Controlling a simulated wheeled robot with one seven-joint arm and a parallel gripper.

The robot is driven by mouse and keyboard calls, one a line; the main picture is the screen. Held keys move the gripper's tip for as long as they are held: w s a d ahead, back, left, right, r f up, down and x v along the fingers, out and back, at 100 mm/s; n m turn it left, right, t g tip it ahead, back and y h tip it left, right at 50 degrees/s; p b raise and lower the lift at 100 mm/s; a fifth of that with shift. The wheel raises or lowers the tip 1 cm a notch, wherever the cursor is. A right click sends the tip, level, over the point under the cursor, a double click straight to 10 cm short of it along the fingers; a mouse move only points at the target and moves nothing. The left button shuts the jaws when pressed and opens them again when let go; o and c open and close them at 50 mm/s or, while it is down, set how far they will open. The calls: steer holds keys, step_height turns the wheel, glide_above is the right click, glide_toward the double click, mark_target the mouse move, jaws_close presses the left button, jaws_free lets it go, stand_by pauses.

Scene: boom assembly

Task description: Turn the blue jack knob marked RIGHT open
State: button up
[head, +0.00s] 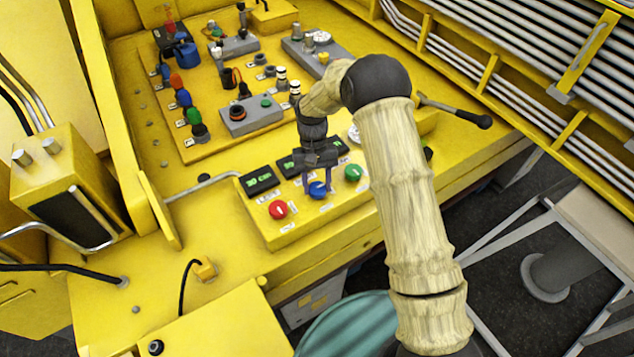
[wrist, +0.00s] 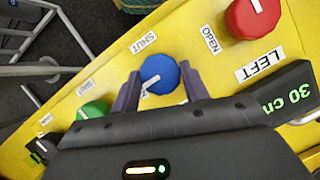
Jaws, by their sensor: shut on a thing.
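The blue knob (head: 318,189) sits on the sloped yellow front panel, between a red knob (head: 278,209) and a green knob (head: 353,173). My gripper (head: 318,184) reaches down from above with a finger on each side of the blue knob and is shut on it. In the wrist view the blue knob (wrist: 160,70) sits between the two purple-grey fingers (wrist: 161,86). Its white mark lies on the lower left of its face. Labels reading OPEN (wrist: 210,39) and SHUT (wrist: 144,42) lie above it. I see no RIGHT label; my gripper body hides the panel below.
A LEFT label (wrist: 260,65) lies by the red knob (wrist: 253,17). Black displays (head: 259,180) stand behind the knobs. A black-handled lever (head: 470,117) sticks out to the right. Several switches and coloured connectors fill the panel behind.

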steer(key=o, duration=1)
steer(key=b+v, duration=0.3)
steer(key=v, duration=1.4)
steer(key=shift+w+a+r+b, duration=0.1)
steer(key=shift+w+r+b, duration=0.05)
steer(key=shift+b, duration=0.15)
